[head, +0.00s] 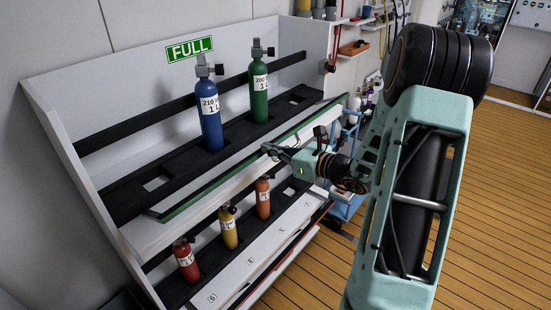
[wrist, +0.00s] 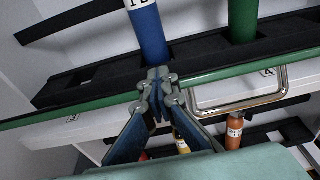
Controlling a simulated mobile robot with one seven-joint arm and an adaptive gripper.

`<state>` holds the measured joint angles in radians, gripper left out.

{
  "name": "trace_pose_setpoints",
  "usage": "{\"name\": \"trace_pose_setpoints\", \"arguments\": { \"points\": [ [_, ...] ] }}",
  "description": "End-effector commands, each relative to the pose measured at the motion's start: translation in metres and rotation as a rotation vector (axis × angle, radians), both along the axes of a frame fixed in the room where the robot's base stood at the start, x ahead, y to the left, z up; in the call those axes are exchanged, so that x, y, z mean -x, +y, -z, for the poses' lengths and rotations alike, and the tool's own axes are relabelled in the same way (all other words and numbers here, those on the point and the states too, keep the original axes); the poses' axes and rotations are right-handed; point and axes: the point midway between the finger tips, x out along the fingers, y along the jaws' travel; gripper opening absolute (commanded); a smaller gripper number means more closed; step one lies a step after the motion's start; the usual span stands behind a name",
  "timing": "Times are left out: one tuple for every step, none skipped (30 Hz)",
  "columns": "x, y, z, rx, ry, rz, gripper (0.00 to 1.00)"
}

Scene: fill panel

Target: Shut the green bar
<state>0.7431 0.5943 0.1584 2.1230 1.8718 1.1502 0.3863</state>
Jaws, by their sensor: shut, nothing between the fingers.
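The green bar (head: 215,183) runs along the front edge of the upper shelf, low in front of the bottles; it also crosses the wrist view (wrist: 60,112). A metal loop handle (wrist: 240,106) shows just under it, right of my fingers. My gripper (head: 268,150) is in front of the shelf near the middle of the bar. In the wrist view my gripper's fingers (wrist: 158,82) are together with nothing between them and overlap the bar. I cannot tell whether they touch it. The fingers hide a short piece of the bar.
A blue bottle (head: 210,118) and a green bottle (head: 259,95) stand upright on the upper shelf, with empty square slots beside them. Red (head: 186,262), yellow (head: 228,229) and orange (head: 263,199) bottles stand on the lower shelf. Wooden floor (head: 490,190) is open at right.

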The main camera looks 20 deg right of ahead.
Motion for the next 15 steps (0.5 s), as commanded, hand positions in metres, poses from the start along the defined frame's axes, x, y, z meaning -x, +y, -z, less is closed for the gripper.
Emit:
{"name": "trace_pose_setpoints", "arguments": {
  "points": [
    [-0.005, 0.005, -0.01, 0.002, -0.006, -0.007, 0.0],
    [-0.008, 0.007, -0.014, 0.002, -0.006, -0.007, 0.0],
    [-0.011, 0.008, -0.018, 0.001, -0.005, -0.006, 0.0],
    [-0.013, 0.01, -0.021, 0.002, -0.005, -0.006, 0.0],
    [-0.016, 0.012, -0.024, 0.002, -0.005, -0.007, 0.0],
    [-0.019, 0.014, -0.029, 0.001, -0.005, -0.008, 0.0],
    [-0.022, 0.016, -0.032, 0.001, -0.005, -0.007, 0.0],
    [-0.025, 0.017, -0.035, 0.002, -0.005, -0.007, 0.0],
    [-0.029, 0.019, -0.04, 0.001, -0.004, -0.007, 0.0],
    [-0.032, 0.022, -0.043, 0.0, -0.005, -0.007, 0.0],
    [-0.035, 0.024, -0.046, 0.001, -0.004, -0.008, 0.0],
    [-0.04, 0.026, -0.05, 0.001, -0.004, -0.007, 0.0],
    [-0.043, 0.028, -0.053, 0.002, -0.005, -0.007, 0.0],
    [-0.047, 0.03, -0.056, 0.002, -0.004, -0.008, 0.0],
    [-0.051, 0.033, -0.059, 0.001, -0.003, -0.007, 0.0]
  ]
}}
